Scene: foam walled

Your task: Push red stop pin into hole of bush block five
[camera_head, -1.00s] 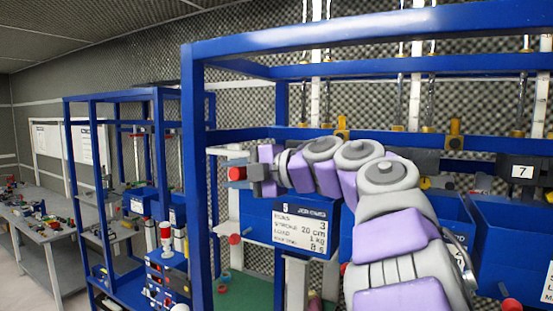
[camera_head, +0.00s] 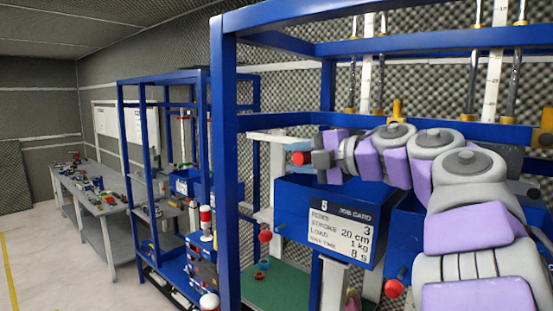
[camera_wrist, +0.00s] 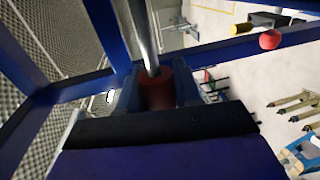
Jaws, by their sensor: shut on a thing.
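My gripper (camera_head: 318,158) is shut on the red stop pin, whose round red end (camera_head: 299,158) sticks out to the left. It is held above the left end of the blue bin with job card 5 (camera_head: 342,232). In the wrist view the red pin (camera_wrist: 158,92) sits between the jaws (camera_wrist: 157,95). A silver rod (camera_wrist: 144,35) lines up with it there; I cannot tell whether it is part of the pin. Bush block five and its hole cannot be made out; my arm covers much of the rack behind.
A blue frame post (camera_head: 225,150) stands left of my gripper, with a blue top beam above. Other red knobs (camera_head: 265,236) and (camera_head: 394,288) show by the bin. A second blue rack (camera_head: 160,180) and a grey table (camera_head: 92,190) stand left. The floor at far left is clear.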

